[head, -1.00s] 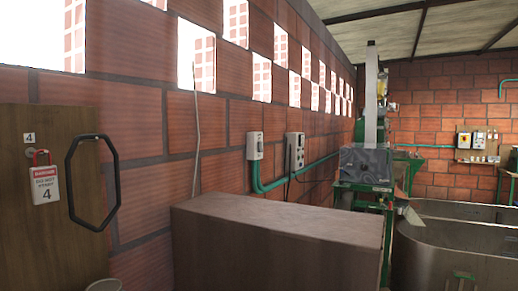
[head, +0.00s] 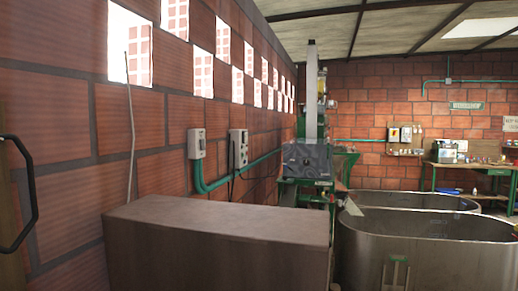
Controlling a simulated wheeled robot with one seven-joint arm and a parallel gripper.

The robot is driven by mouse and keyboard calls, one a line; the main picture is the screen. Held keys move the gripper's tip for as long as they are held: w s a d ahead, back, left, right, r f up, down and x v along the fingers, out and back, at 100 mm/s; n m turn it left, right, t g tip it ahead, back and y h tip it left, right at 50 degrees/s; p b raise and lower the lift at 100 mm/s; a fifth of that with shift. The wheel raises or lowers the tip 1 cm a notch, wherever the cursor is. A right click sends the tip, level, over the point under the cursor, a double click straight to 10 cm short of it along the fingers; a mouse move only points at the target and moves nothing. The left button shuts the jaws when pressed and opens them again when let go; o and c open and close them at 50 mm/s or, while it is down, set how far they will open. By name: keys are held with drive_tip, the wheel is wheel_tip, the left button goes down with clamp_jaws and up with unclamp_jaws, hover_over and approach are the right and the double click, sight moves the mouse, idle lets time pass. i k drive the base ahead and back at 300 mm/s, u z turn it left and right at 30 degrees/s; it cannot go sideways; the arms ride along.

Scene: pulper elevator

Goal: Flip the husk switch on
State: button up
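Two grey switch boxes are fixed to the brick wall above a long block. The nearer switch box (head: 196,144) joins a green conduit at its lower end. The farther switch box (head: 238,149) has small controls on its face, too small to read. No label tells me which, if either, is the husk switch, and I cannot tell any switch position. My gripper is not in view.
A brown block (head: 215,245) stands against the left wall below the boxes. A green and grey machine (head: 307,160) stands beyond it. Large metal tanks (head: 420,245) fill the right. A green workbench (head: 470,170) is at the far right. A black handle (head: 25,190) shows at the left edge.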

sight(202, 141)
drive_tip(key=z, duration=1.5)
drive_tip(key=i, duration=3.3)
drive_tip(key=z, duration=3.35)
drive_tip(key=k, duration=2.1)
drive_tip(key=z, duration=0.2)
